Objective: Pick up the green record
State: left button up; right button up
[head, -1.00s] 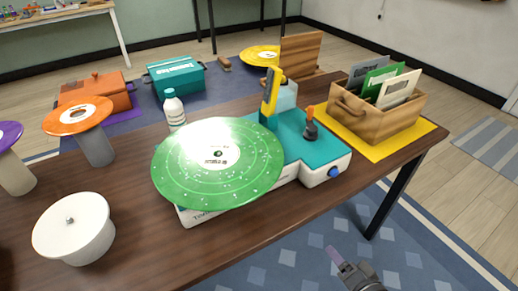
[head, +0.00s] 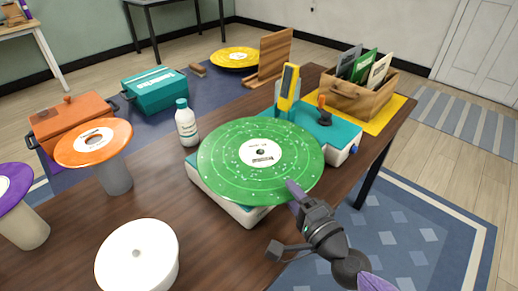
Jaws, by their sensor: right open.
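The green record (head: 235,170) is a large speckled disc with a white label. It lies flat on the teal and white turntable (head: 345,134) on the wooden table and overhangs the turntable's front. My right gripper (head: 293,188) is at the record's near right edge, its purple fingertips overlapping the rim in the picture. I cannot tell whether they touch it. The gripper is open and holds nothing visible. My left gripper is not in view.
An orange record (head: 75,150) and a purple record (head: 12,188) rest on stands to the left. A white round stand (head: 120,268) is at the front. A white bottle (head: 186,126) stands behind the green record. A wooden crate (head: 352,104) holds several sleeves at the back right.

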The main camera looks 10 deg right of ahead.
jog(key=x, duration=0.2)
jog(key=shift+w+a, duration=0.15)
jog(key=shift+w, duration=0.2)
jog(key=shift+c, duration=0.6)
grip_shut()
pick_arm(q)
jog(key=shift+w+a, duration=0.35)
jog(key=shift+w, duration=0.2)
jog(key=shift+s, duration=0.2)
